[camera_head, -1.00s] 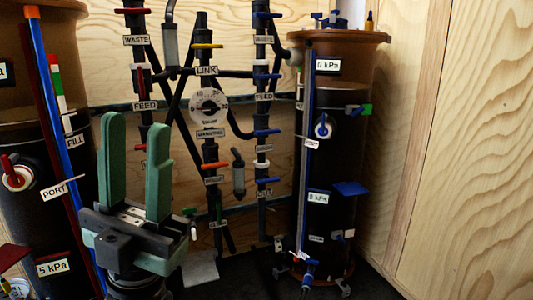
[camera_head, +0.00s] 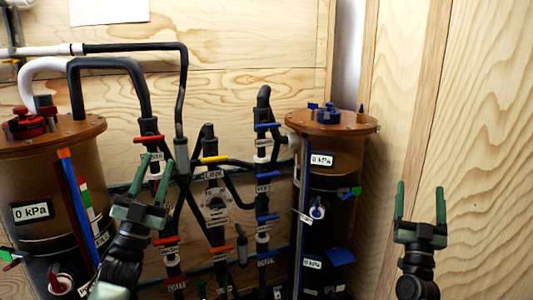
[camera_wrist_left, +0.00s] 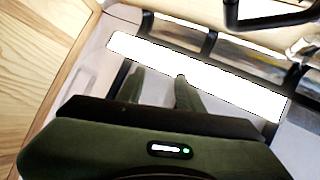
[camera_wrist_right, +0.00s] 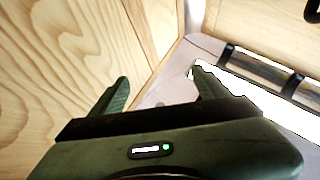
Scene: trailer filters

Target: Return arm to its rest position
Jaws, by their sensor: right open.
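My right gripper (camera_head: 421,204) stands upright at the right in the head view, before the bare plywood wall. Its two green fingers are apart with nothing between them, and the right wrist view shows the same spread fingers (camera_wrist_right: 161,84). My left gripper (camera_head: 156,160) is raised at the left, in front of the piping beside the left tank (camera_head: 62,220). Its fingers are apart, and no object shows between them in the left wrist view (camera_wrist_left: 159,80). It hides part of the left pipe column. Whether it touches any pipe cannot be told.
The right tank (camera_head: 325,200), with a blue cap (camera_head: 329,113), stands between the pipes and the right gripper. Pipes with red, yellow (camera_head: 214,160) and blue valve handles fill the middle. A black hose (camera_head: 125,68) arches above the left tank. The right wall is clear.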

